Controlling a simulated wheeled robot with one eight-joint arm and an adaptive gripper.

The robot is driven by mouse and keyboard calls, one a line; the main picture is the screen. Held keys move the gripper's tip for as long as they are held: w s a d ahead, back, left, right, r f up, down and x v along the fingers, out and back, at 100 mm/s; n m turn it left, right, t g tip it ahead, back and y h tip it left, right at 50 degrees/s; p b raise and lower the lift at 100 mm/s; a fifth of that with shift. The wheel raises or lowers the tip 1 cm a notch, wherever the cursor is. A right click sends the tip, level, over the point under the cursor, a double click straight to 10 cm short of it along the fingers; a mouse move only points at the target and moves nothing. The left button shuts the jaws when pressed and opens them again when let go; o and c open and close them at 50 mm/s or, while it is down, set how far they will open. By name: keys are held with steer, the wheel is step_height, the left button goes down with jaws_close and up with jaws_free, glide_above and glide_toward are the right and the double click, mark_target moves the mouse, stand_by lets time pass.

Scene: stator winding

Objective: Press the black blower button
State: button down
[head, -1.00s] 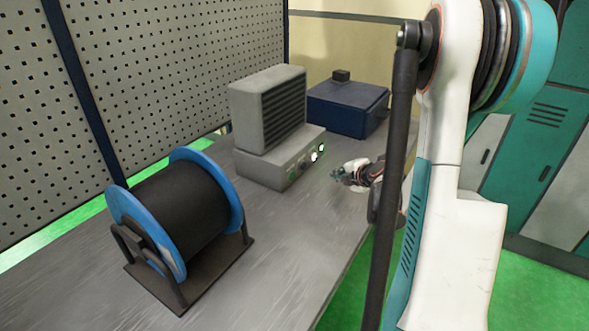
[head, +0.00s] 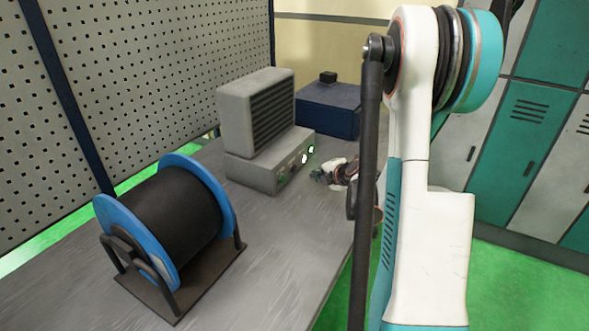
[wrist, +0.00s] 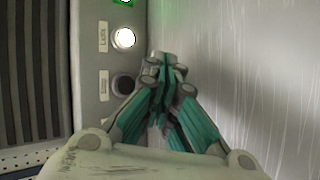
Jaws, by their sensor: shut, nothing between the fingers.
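The black button (wrist: 123,84) is on the grey front panel in the wrist view, below a lit white button (wrist: 123,38). Its label is too blurred to read surely. The panel belongs to a grey blower unit (head: 258,172) with a dark slatted grille, standing on the bench in the head view. My gripper (wrist: 164,62) is shut and empty, its teal fingers together. In the wrist view its tips appear just right of the panel and slightly above the black button; I see no contact. In the head view my gripper (head: 315,175) is beside the panel's front face.
A lit green button (wrist: 123,2) is at the panel's top edge in view. A blue box (head: 328,112) stands behind the unit. A black wire spool with blue flanges (head: 170,222) sits on the near bench. The bench top (head: 270,245) is clear in front.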

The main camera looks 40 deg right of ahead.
steer(key=shift+w+a, duration=0.3)
steer(key=shift+w, duration=0.35)
steer(key=shift+w+a, duration=0.25)
steer(key=shift+w, duration=0.45)
steer(key=shift+w+a, duration=0.3)
steer(key=shift+w, duration=0.35)
steer(key=shift+w, duration=0.15)
steer(key=shift+w+a, duration=0.15)
steer(key=shift+w, duration=0.1)
steer(key=shift+w+a+b, duration=0.15)
steer(key=shift+w+b, duration=0.15)
steer(key=shift+w, duration=0.05)
stand_by(0.6)
stand_by(0.3)
steer(key=shift+s+d, duration=0.3)
steer(key=shift+s, duration=0.45)
steer(key=shift+s+d+b, duration=0.15)
steer(key=shift+s+d, duration=0.15)
steer(key=shift+s, duration=0.45)
steer(key=shift+s+d+b, duration=0.15)
steer(key=shift+s+d, duration=0.2)
steer(key=shift+s, duration=0.45)
steer(key=shift+s+d+b, duration=0.15)
steer(key=shift+s+d, duration=0.15)
steer(key=shift+s, duration=0.45)
